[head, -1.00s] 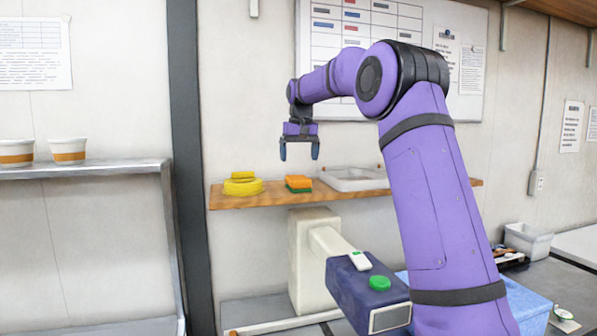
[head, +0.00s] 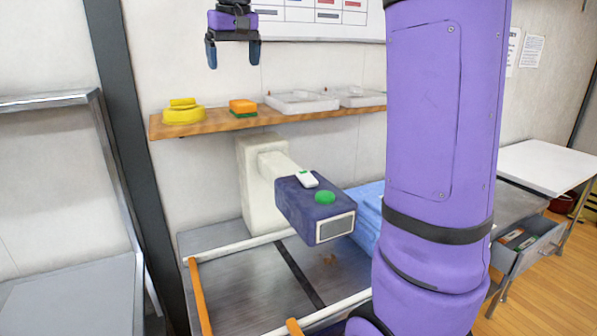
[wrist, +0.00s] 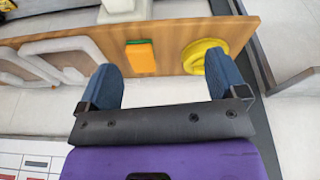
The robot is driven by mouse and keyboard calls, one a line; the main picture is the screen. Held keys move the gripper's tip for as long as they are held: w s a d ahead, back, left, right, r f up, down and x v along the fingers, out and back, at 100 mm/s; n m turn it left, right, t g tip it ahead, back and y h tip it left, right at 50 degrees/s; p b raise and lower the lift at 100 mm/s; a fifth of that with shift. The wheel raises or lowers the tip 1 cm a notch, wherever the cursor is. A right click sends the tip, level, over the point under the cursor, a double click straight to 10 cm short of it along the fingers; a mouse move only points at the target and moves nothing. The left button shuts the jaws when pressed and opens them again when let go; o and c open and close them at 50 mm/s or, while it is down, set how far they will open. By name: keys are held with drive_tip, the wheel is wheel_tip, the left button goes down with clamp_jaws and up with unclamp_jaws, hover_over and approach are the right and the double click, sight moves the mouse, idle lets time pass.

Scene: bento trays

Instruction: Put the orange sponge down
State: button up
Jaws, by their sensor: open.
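The orange sponge (head: 243,105), with a green underside, lies on the wooden shelf (head: 215,127) between a yellow object and a white tray. It also shows in the wrist view (wrist: 141,58), near the shelf's middle. My gripper (head: 232,58) is open and empty, above the shelf and over the sponge in the head view. In the wrist view its two blue fingers (wrist: 162,86) stand wide apart, and the sponge shows beyond them, in the gap between. The gripper is apart from the sponge.
A yellow round object (head: 184,113) sits left of the sponge. White trays (head: 302,102) stand to its right. Below the shelf is a dark blue box-shaped device (head: 300,205) with a green button. A metal rack (head: 60,105) stands at the left.

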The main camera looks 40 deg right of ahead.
drive_tip(key=s+a+f+t, duration=0.1)
drive_tip(key=s+f, duration=0.4)
drive_tip(key=s, duration=0.5)
drive_tip(key=s+a+f+n+t, duration=0.1)
drive_tip(key=s+a+f, duration=0.3)
drive_tip(key=s, duration=0.6)
drive_tip(key=s+a+f+n, duration=0.1)
drive_tip(key=s+a+f, duration=0.2)
drive_tip(key=s+f, duration=0.3)
drive_tip(key=s, duration=0.4)
drive_tip(key=shift+s+f+t+y, duration=0.15)
drive_tip(key=shift+s+t+y, duration=0.05)
drive_tip(key=shift+t+y, duration=0.2)
drive_tip(key=shift+o, duration=0.4)
drive_tip(key=shift+w+a, duration=0.1)
